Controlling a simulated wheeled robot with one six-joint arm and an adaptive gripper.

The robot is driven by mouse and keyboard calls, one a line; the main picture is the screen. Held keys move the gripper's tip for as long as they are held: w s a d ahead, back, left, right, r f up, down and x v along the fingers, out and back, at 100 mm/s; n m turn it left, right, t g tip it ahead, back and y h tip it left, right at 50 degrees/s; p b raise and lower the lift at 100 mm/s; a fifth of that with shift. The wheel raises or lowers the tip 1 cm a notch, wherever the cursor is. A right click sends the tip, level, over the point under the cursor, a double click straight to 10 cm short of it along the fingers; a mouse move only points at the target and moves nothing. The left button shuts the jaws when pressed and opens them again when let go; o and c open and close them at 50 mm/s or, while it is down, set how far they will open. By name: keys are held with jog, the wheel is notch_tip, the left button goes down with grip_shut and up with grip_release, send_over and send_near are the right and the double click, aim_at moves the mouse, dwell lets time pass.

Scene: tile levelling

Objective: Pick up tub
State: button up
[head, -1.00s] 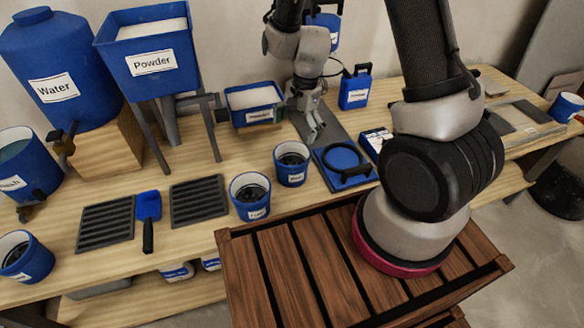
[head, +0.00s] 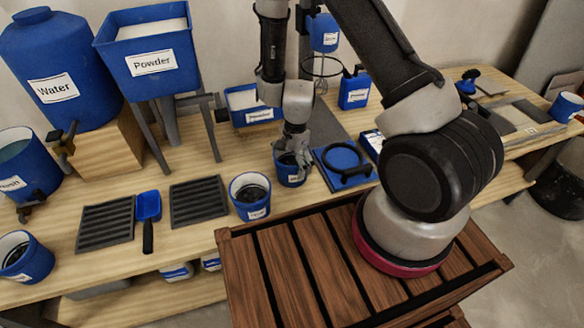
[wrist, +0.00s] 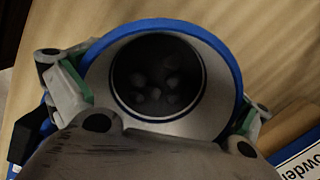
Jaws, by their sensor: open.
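A small blue tub (head: 291,180) with a white label stands upright on the wooden bench. In the wrist view, the tub (wrist: 221,92) shows its blue rim, pale inside and dark round bottom with several lumps. My gripper (head: 292,157) is over the tub and hides much of its top in the head view. In the wrist view, my gripper (wrist: 160,100) is open, with one green-padded finger on each side of the tub. Whether the pads touch it I cannot tell. A similar blue tub (head: 250,197) stands just to the left.
A blue square plate with a black ring (head: 345,165) lies close on the right. The powder hopper (head: 152,62), water tank (head: 55,85) and a whisk mixer (head: 323,70) stand behind. A blue scoop (head: 148,207) lies between two black ribbed trays (head: 106,222).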

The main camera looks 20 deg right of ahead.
jog(key=shift+c, duration=0.4)
jog(key=c, duration=1.3)
